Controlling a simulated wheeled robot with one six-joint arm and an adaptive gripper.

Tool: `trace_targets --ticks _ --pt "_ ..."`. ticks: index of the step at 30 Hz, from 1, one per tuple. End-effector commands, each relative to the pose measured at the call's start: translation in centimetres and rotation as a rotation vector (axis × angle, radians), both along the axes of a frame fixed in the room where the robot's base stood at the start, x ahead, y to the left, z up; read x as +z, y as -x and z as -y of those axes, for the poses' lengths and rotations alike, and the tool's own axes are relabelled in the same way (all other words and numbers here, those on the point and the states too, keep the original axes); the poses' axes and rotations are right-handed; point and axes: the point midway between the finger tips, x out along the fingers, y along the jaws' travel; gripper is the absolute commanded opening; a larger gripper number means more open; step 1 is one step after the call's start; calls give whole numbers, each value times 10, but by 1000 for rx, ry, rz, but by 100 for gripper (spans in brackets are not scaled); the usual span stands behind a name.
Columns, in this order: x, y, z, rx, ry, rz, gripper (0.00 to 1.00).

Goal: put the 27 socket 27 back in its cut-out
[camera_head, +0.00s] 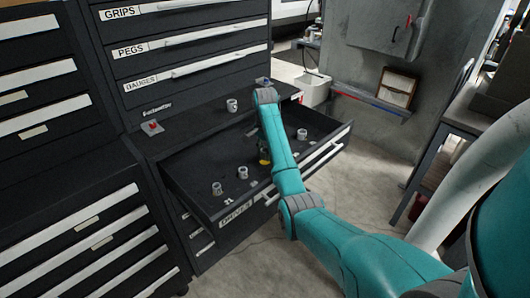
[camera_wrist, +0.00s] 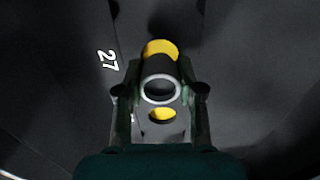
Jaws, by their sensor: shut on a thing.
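The 27 socket (camera_wrist: 144,90) is a dark cylinder with a pale metal ring at its near end. My gripper (camera_wrist: 160,92) is shut on it, one finger on each side. Yellow patches of a cut-out (camera_wrist: 161,46) show beyond and below the socket in the wrist view, beside a white 27 label (camera_wrist: 107,61). The socket hides the middle of this cut-out. I cannot tell whether it is above the cut-out or partly in it. In the head view a bit of yellow (camera_head: 264,156) shows beside my arm over the drawer; my arm hides the held socket.
The open drawer (camera_head: 195,207) has a dark lining. Other sockets stand in it at the left (camera_head: 217,188), middle (camera_head: 242,173) and right (camera_head: 302,134). Another socket (camera_head: 231,104) and a red item (camera_head: 152,127) sit on the cabinet top behind. The drawer's front wall and handle lie under my arm.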

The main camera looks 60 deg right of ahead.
Motion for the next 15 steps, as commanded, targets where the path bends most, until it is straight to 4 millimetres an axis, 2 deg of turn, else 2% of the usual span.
trace_targets --ticks 15 --pt "-7 0 0 0 0 0 0"
